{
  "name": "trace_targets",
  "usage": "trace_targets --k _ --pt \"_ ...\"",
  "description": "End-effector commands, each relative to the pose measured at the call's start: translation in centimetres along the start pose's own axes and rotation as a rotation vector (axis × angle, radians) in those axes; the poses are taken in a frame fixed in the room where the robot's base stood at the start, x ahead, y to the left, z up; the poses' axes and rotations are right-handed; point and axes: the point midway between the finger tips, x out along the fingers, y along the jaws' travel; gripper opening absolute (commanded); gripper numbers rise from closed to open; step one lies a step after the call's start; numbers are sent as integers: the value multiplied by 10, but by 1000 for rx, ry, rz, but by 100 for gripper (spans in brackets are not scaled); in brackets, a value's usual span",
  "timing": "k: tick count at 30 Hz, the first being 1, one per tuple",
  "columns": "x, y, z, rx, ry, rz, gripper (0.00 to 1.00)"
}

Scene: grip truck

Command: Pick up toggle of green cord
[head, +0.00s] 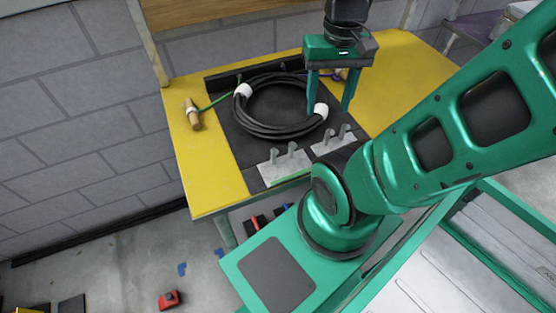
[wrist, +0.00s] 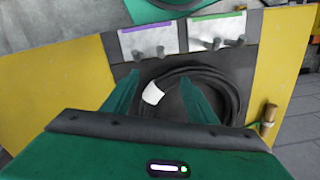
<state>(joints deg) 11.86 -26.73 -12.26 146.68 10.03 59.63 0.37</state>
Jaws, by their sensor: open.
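The toggle (head: 193,114) of the green cord is a short light-wood peg lying on the yellow table's left part in the head view. It also shows at the right edge of the wrist view (wrist: 269,118). The green cord (head: 216,101) runs from it toward the black coil. My gripper (head: 328,110) is open, its two green fingers pointing down over the right side of the coil, well to the right of the toggle. In the wrist view my gripper (wrist: 160,76) has the coil beyond and between its fingers, and no toggle between them.
A black cable coil (head: 257,128) with white wraps lies on a dark mat. Metal plates with pegs (head: 285,165) stand at its front. A purple cord with another wooden piece (head: 341,74) is partly hidden behind my gripper. A grey block wall (head: 90,110) is at left.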

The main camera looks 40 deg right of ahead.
Motion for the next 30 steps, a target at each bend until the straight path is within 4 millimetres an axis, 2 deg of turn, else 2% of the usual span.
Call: trace_targets --k 4,10,13,17,23,30 --pt "0 0 0 0 0 0 53" --pt "0 0 0 0 0 0 100" --pt "-6 4 8 13 13 -7 100" --pt "-13 -10 -8 89 19 -5 100" --pt "-27 -55 -47 315 30 -11 100" --pt "-38 -124 -87 599 31 -36 100"
